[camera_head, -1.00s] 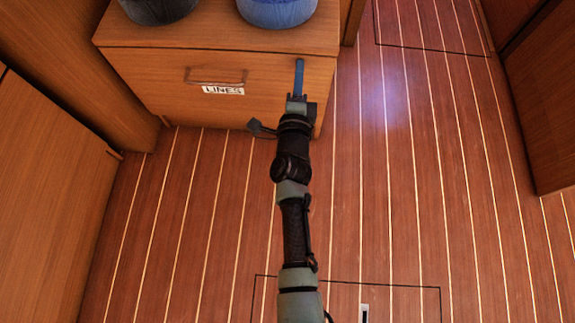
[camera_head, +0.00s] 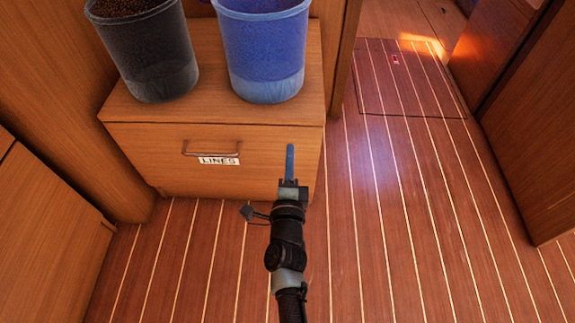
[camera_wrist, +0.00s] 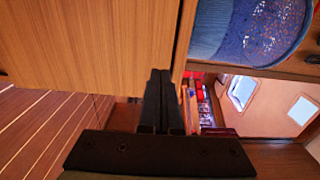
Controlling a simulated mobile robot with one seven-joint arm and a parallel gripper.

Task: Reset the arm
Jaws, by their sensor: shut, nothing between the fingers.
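My gripper (camera_head: 290,165) is in front of the right part of a wooden drawer front, in the middle of the head view. It shows as a narrow blue tip at the end of my dark arm, which reaches up from the bottom edge. In the wrist view my gripper's two dark fingers (camera_wrist: 160,100) lie side by side, shut with nothing between them. Whether the tip touches the drawer front cannot be told.
The drawer (camera_head: 230,165) is closed, with a handle and a "LINES" label (camera_head: 218,160). On the cabinet top stand a black bucket (camera_head: 155,65) with brown contents and a blue bucket (camera_head: 262,50). Striped wooden floor (camera_head: 385,220) is clear to the right. A small red object (camera_head: 395,59) lies farther back.

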